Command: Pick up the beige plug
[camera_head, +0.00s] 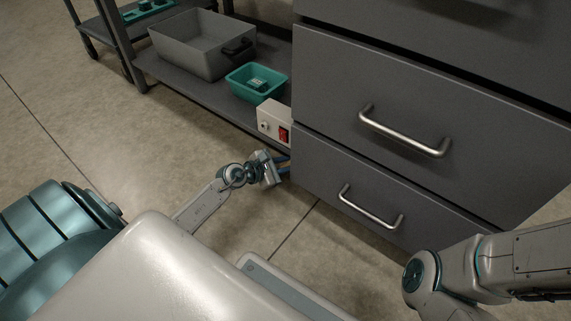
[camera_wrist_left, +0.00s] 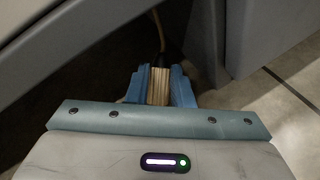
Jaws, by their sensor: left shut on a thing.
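The beige plug (camera_wrist_left: 159,86) shows in the left wrist view as a ribbed block between the two blue fingers of my left gripper (camera_wrist_left: 160,88). The fingers are shut on it from both sides. A dark piece and a thin yellowish cord (camera_wrist_left: 159,28) run up from its far end. In the head view my left gripper (camera_head: 284,164) is low at the left edge of the drawer cabinet, below the shelf. The plug cannot be made out there. My right arm shows at the lower right, but its gripper is out of view.
A white box with a red switch (camera_head: 276,123) sits at the shelf edge, just above my left gripper. A teal bin (camera_head: 240,87) and a grey tub (camera_head: 178,48) stand on the shelf. The dark drawer cabinet (camera_head: 335,85) blocks the right. The floor at left is clear.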

